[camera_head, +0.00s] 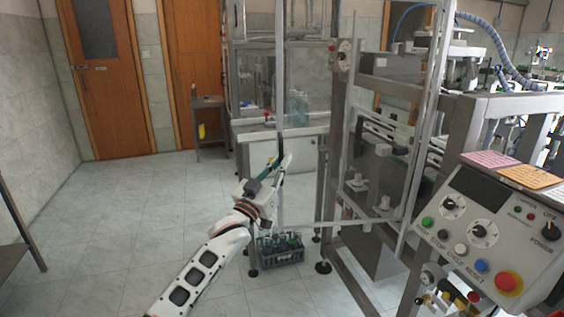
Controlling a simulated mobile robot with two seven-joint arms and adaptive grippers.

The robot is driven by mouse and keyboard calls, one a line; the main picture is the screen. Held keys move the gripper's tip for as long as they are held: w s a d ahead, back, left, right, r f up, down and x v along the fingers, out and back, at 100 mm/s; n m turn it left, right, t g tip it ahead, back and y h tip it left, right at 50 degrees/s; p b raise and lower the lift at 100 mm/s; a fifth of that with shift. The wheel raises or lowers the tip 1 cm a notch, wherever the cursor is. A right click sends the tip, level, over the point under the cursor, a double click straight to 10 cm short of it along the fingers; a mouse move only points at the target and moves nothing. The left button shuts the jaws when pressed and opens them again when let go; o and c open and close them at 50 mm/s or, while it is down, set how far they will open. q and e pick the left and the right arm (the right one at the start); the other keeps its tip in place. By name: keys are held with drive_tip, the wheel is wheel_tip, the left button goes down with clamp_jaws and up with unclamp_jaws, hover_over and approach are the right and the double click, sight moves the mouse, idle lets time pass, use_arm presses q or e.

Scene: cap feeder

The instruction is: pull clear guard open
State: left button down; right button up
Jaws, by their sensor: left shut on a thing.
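The clear guard (279,85) is a see-through panel with a thin pale metal frame. Its left upright runs down past my gripper, and its bottom edge runs right toward the cap feeder's frame. The guard stands out from the machine at an angle, with the feeder's inside parts showing through and behind it. My left gripper (279,163) is at the guard's left upright, at its lower part, and is shut on that edge. The exact finger contact is small and partly hidden. My right gripper is not in view.
A control panel (490,232) with buttons and an orange-red knob stands at the right front. A crate of bottles (280,258) sits on the floor below my left gripper. Another machine cabinet (285,165) stands behind. The tiled floor at left is free.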

use_arm(q)
drive_tip(key=shift+w+a, duration=0.1)
drive_tip(key=shift+a, duration=0.05)
drive_tip(key=c, duration=2.1)
unclamp_jaws()
drive_tip(key=shift+r, duration=0.1)
drive_tip(key=shift+c, duration=0.2)
drive_tip(key=shift+a, duration=0.1)
drive_tip(key=v, duration=1.2)
